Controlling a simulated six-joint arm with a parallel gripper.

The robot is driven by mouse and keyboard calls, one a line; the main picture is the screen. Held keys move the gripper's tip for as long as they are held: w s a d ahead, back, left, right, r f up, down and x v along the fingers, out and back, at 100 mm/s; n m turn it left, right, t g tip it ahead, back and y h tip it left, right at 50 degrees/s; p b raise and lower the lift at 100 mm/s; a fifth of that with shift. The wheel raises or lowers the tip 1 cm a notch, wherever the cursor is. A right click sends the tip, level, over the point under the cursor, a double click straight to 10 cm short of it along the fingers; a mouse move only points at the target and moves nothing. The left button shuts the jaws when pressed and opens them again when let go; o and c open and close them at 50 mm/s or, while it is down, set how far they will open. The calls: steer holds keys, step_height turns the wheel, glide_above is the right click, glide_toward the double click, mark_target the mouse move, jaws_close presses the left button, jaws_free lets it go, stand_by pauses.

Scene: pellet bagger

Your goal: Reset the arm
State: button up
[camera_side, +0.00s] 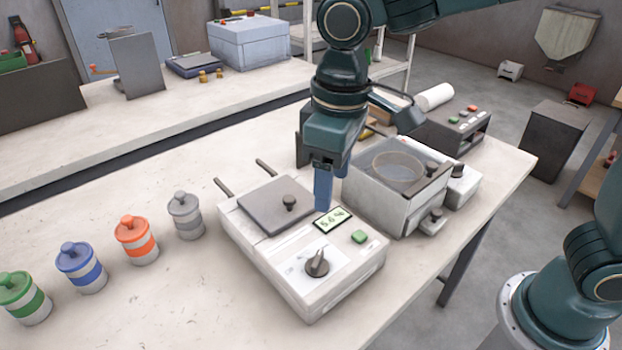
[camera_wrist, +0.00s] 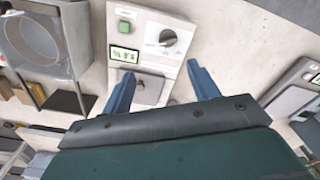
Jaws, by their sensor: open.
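My gripper (camera_wrist: 158,84) is open and empty in the wrist view, its two blue fingers spread apart. In the side view my gripper (camera_side: 323,190) points down above the white machine (camera_side: 270,270), near its display (camera_side: 333,220). The machine has a grey lid with a dark knob (camera_side: 289,202), a green button (camera_side: 359,236) and a dark dial (camera_side: 317,263). The wrist view also shows the green button (camera_wrist: 124,26), the dial (camera_wrist: 167,38) and the lit display (camera_wrist: 124,54). Whether a fingertip touches the machine cannot be told.
Green (camera_side: 22,298), blue (camera_side: 80,267), orange (camera_side: 136,240) and grey (camera_side: 185,215) banded jars stand at the left. A clear-topped box (camera_side: 390,185) stands close at the right, with a control box (camera_side: 455,128) behind.

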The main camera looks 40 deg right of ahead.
steer(key=s+d+r+m+t, duration=0.1)
steer(key=s+d+m+t, duration=0.1)
steer(key=s+d, duration=0.5)
steer(key=s+d+r+m+t, duration=0.2)
steer(key=s+d, duration=0.5)
steer(key=d, duration=0.6)
steer(key=shift+m+t, duration=0.6)
steer(key=shift+m, duration=0.1)
steer(key=shift+s, duration=0.1)
steer(key=shift+c, duration=0.4)
